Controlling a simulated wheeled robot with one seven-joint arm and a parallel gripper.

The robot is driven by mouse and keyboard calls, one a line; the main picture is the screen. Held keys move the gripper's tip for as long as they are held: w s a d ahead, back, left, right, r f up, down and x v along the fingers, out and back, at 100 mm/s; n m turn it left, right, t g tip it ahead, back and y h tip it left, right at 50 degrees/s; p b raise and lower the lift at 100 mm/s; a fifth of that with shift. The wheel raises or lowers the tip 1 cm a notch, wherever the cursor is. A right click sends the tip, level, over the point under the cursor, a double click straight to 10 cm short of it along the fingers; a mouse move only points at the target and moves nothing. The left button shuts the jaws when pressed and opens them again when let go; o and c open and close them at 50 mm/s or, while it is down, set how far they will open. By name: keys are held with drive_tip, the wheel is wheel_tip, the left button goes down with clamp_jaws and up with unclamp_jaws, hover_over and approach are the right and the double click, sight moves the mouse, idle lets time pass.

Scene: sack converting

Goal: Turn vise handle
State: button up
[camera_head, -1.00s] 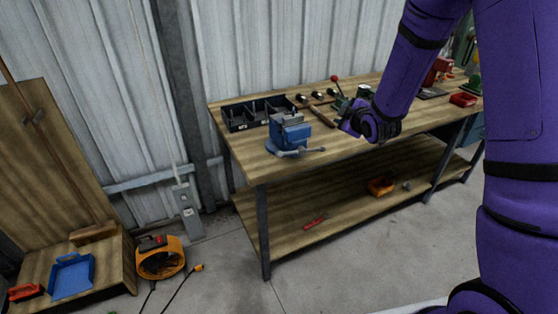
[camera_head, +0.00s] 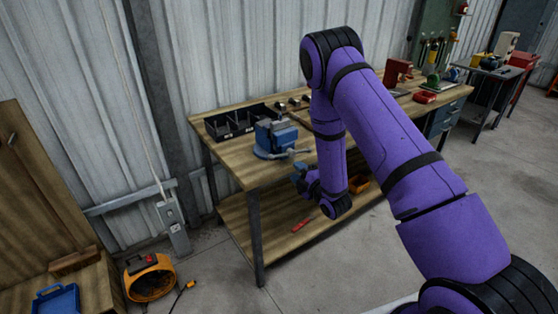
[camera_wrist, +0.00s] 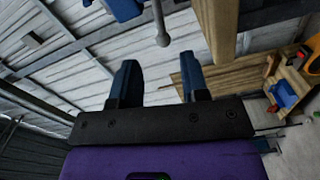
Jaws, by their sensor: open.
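The blue vise (camera_head: 272,142) is fixed at the left front corner of the wooden workbench (camera_head: 230,160). Its grey handle (camera_head: 297,152) sticks out at the bench's front edge. In the wrist view, part of the blue vise (camera_wrist: 122,8) shows at the top, and the handle's round end (camera_wrist: 162,40) lies beyond my fingertips, between them in the picture. My gripper (camera_head: 298,172) is in front of the bench, a little below the handle. Its two blue fingers (camera_wrist: 160,72) are spread apart with nothing between them. I see no contact with the handle.
A black divided bin (camera_head: 238,122) stands behind the vise. The bench edge (camera_wrist: 216,28) is close to my fingers in the wrist view. The lower shelf holds a red tool (camera_head: 301,225) and an orange container (camera_head: 358,182). An orange fan (camera_head: 149,277) stands on the floor.

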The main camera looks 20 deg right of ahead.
sight(280, 157)
drive_tip(key=x, duration=1)
clamp_jaws()
